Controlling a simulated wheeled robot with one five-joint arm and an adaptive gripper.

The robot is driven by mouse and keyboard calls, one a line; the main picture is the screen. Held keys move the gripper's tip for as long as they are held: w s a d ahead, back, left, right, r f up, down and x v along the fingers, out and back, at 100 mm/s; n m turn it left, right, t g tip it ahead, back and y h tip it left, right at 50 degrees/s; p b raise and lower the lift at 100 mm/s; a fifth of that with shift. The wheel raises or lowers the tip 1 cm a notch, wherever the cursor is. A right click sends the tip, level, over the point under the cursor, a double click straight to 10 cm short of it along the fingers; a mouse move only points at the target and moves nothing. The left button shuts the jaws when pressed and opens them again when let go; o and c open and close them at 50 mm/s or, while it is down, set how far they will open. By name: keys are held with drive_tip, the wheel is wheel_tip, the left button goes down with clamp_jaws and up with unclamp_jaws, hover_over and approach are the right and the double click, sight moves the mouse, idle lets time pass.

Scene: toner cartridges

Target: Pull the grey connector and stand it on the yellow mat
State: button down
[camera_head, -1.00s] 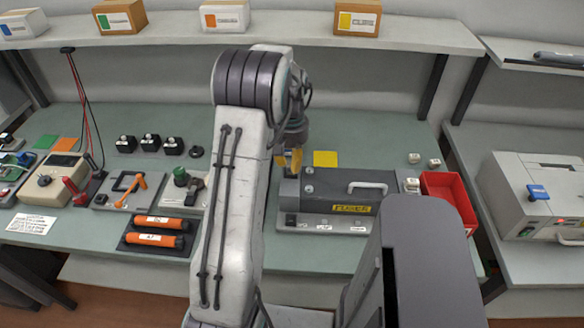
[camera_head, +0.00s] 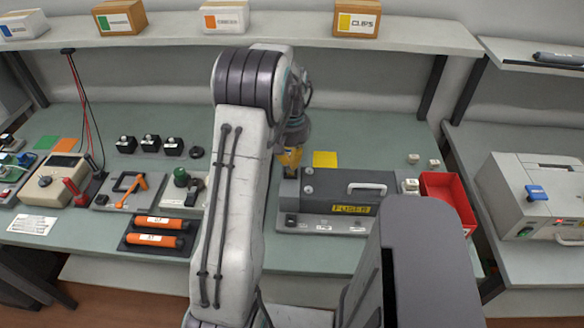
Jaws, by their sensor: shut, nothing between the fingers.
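The yellow mat (camera_head: 325,159) lies flat on the green bench top, just right of my gripper, and nothing stands on it. My gripper (camera_head: 290,166) points down at the back left end of the dark grey fuser unit (camera_head: 345,187). Its yellow fingers are together, with nothing seen between them. I cannot make out the grey connector for certain; the area by the fingertips is small and partly hidden by my gripper and arm. The fuser unit has a light handle and a yellow label on its front.
A red bin (camera_head: 449,192) stands right of the fuser unit, with small pale blocks (camera_head: 413,159) nearby. Left of my arm are orange cylinders in a black tray (camera_head: 128,244), a green-knobbed device (camera_head: 181,178) and a meter (camera_head: 52,180). A shelf (camera_head: 290,36) runs above the bench.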

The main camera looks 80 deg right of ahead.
drive_tip(key=shift+r+p, duration=0.4)
drive_tip(key=shift+r, duration=0.2)
idle(0.3)
drive_tip(key=c, duration=2)
unclamp_jaws()
drive_tip(key=o, duration=0.9)
drive_tip(key=shift+r, duration=0.1)
drive_tip(key=shift+r+p, duration=2.35)
drive_tip(key=shift+r, duration=0.6)
